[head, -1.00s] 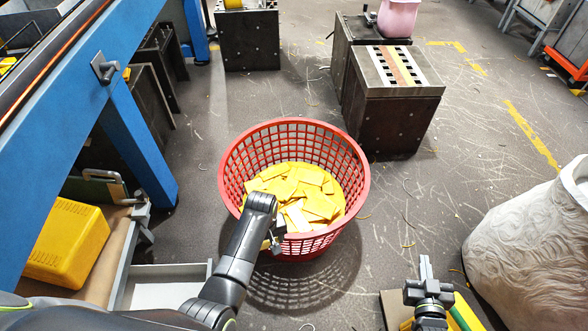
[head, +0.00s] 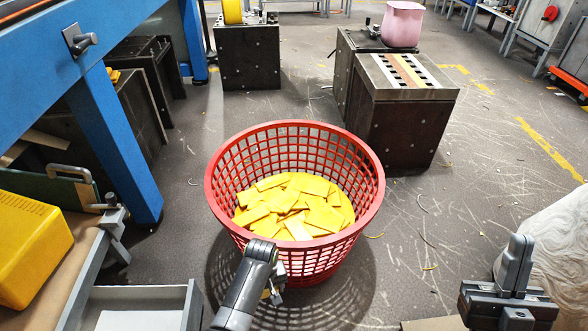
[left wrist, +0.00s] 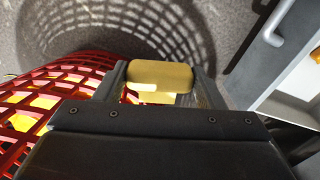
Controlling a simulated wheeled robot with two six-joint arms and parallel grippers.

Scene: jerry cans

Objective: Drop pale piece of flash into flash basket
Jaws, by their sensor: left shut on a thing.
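The flash basket (head: 372,200) is a red lattice basket on the floor in the middle of the head view, heaped with flat yellow pieces (head: 290,200). One paler, whitish piece of flash (head: 298,229) lies on the near side of the heap. My left gripper (head: 272,288) is at the near outer side of the basket, below its rim. In the left wrist view it is shut on a dull yellow piece (left wrist: 160,76), with the basket wall (left wrist: 45,105) close on the left. My right gripper (head: 518,262) is at the lower right, away from the basket, its fingers together with nothing visible between them.
A yellow bin (head: 30,250) and a grey tray (head: 140,292) stand at the left by a blue frame (head: 130,150). Dark blocks (head: 405,120) stand behind the basket, one bearing a pink container (head: 403,24). A pale sack (head: 555,245) is at right. Floor right of the basket is mostly clear.

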